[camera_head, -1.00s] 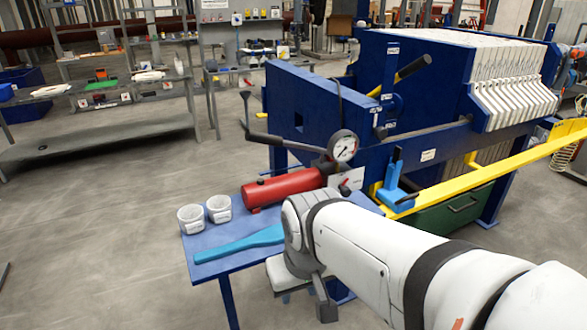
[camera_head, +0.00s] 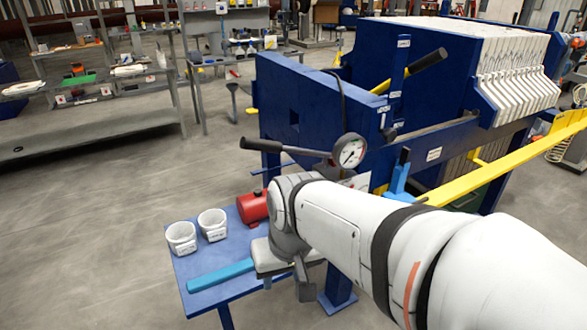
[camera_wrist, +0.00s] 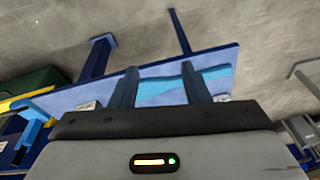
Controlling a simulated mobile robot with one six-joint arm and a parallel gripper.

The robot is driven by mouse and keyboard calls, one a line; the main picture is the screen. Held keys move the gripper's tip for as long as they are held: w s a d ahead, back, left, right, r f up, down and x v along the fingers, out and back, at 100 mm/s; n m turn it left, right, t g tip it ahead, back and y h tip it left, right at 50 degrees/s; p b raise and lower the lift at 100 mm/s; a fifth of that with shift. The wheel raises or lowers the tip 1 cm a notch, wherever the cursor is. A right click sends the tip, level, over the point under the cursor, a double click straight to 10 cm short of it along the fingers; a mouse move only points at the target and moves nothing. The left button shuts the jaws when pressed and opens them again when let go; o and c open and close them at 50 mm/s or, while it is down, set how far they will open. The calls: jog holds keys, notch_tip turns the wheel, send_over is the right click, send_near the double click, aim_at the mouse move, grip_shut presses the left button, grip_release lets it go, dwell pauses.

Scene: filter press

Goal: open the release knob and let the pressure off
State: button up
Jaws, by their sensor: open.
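The red pump cylinder (camera_head: 253,208) lies on the small blue table, its right part hidden behind my arm. The round white pressure gauge (camera_head: 349,153) stands above it, with the black-gripped pump lever (camera_head: 262,146) reaching left. The release knob cannot be made out now; my arm covers the area below the gauge. In the wrist view, my gripper (camera_wrist: 160,80) is open, its two dark fingers apart with nothing between them. It points toward the blue tabletop and a light-blue scraper-like tool (camera_wrist: 162,90).
The light-blue tool (camera_head: 218,276) lies along the table's front. Two white cups (camera_head: 182,238) stand at its left end. The blue filter press (camera_head: 300,105) with white plates (camera_head: 515,70) stands behind. A yellow rail (camera_head: 500,163) runs at right. Floor at left is clear.

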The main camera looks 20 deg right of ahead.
jog(key=w+d+f+m+t+y+b, duration=0.1)
jog(key=w+d+f+m+t+y, duration=0.15)
jog(key=w+d+m, duration=0.45)
jog(key=w+d+f+m+t+y, duration=0.2)
jog(key=w+d+f+m+y, duration=0.15)
jog(key=w+m, duration=0.75)
jog(key=d+f+m+t+h, duration=0.1)
jog(key=d+f+m+t, duration=0.1)
jog(key=d+m, duration=0.3)
jog(key=w+d+f+m+t+h, duration=0.1)
jog(key=d+m, duration=0.4)
jog(key=d, duration=0.6)
jog(key=w+d+f+m+t+h, duration=0.1)
jog(key=d+f+m+t+h, duration=0.2)
jog(key=d, duration=0.6)
jog(key=shift+w+f+m+t+b, duration=0.1)
jog(key=shift+m+t+b, duration=0.05)
jog(key=shift+m, duration=0.55)
jog(key=shift+f+m+t+b, duration=0.1)
jog(key=shift+m+b, duration=0.05)
jog(key=shift+m, duration=0.55)
jog(key=shift+w+d+f, duration=0.15)
jog(key=shift+w+d, duration=0.05)
jog(key=x, duration=0.7)
jog(key=shift+w+p, duration=0.15)
jog(key=shift+p, duration=0.25)
